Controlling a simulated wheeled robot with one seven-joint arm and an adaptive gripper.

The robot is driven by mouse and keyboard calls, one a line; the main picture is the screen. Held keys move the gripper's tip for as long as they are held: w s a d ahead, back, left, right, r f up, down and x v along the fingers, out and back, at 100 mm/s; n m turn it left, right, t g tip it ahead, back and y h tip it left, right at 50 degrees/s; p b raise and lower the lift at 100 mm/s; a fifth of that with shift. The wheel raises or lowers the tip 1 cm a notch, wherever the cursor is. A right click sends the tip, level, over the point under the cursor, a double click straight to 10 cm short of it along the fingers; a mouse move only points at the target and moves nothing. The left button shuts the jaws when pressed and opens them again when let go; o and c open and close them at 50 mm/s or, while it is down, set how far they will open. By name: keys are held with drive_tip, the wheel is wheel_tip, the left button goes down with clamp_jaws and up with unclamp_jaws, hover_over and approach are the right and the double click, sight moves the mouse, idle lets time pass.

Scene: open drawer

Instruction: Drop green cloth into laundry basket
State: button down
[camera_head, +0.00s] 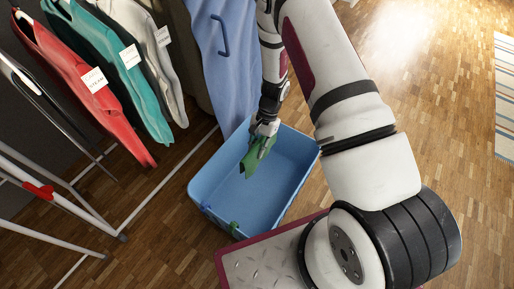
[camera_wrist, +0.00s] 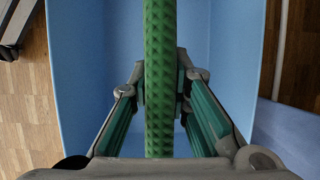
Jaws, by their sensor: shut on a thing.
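The green cloth (camera_head: 257,154) hangs from my gripper (camera_head: 264,130) in the head view. In the wrist view the cloth (camera_wrist: 159,60) is a textured green strip running between the two fingers. My gripper (camera_wrist: 161,85) is shut on it. The light blue laundry basket (camera_head: 205,184) stands on the floor below, and the cloth shows against its open inside. In the wrist view the basket (camera_wrist: 90,50) fills most of the background. How far the cloth is above the basket floor cannot be told.
Red, teal and grey garments (camera_head: 120,60) hang at the left. A white rack (camera_head: 60,200) with a red clip stands at lower left. A blue cloth (camera_head: 222,75) hangs behind the basket. Small green pieces (camera_head: 234,226) show at the basket's front edge.

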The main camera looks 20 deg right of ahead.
sight(262, 137)
wheel_tip(262, 137, down, 3)
drive_tip(key=shift+f+b, duration=0.1)
drive_tip(key=shift+b, duration=0.8)
drive_tip(key=c, duration=1.4)
unclamp_jaws()
drive_tip(key=shift+c, duration=0.2)
drive_tip(key=v, duration=1.2)
drive_tip(key=shift+a, duration=0.1)
